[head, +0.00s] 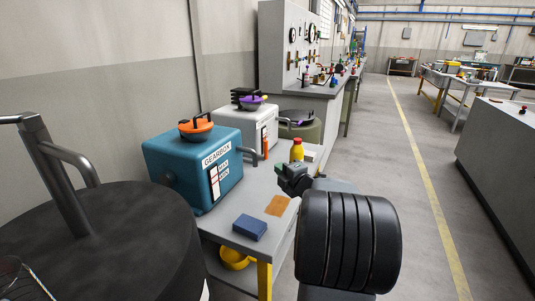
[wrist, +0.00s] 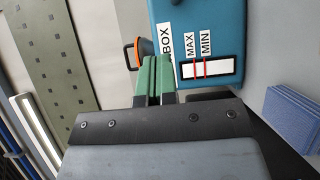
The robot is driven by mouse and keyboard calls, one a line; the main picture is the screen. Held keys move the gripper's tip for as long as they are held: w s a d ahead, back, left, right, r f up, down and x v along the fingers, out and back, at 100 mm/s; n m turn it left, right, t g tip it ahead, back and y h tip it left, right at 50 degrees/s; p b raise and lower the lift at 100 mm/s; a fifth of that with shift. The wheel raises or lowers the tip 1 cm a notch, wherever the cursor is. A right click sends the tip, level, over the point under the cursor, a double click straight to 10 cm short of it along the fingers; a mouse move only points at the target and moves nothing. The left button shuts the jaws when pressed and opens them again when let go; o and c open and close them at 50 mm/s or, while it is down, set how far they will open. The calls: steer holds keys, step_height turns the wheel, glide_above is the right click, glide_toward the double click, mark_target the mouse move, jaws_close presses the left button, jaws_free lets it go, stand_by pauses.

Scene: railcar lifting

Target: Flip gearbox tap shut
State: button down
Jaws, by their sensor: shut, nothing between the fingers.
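The teal gearbox (head: 190,165) stands on the grey bench at left centre, with a GEARBOX label and a MAX/MIN level gauge (head: 215,182) on its front. In the wrist view the gearbox (wrist: 222,25) fills the top right, its gauge (wrist: 208,68) sideways. A grey elbow fitting (head: 249,153) shows at its right; I cannot tell whether this is the tap, or its setting. An orange bowl-like part with a black handle (head: 197,128) sits on top. My gripper (head: 280,174) is shut and empty, right of the gearbox above the bench. Its green fingers (wrist: 152,74) overlap the gearbox's edge in the wrist view.
A blue block (head: 249,227) and an orange-brown square (head: 277,205) lie on the bench front. A yellow bottle (head: 297,151) stands behind my gripper. A white box (head: 255,125) is beyond the gearbox. A dark drum (head: 110,245) fills the left foreground. The right aisle is clear.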

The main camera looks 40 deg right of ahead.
steer(key=w+d, duration=0.3)
steer(key=w, duration=0.9)
steer(key=shift+w+d+b, duration=0.25)
steer(key=shift+w+b, duration=0.05)
steer(key=shift+w, duration=0.05)
steer(key=shift+r, duration=0.1)
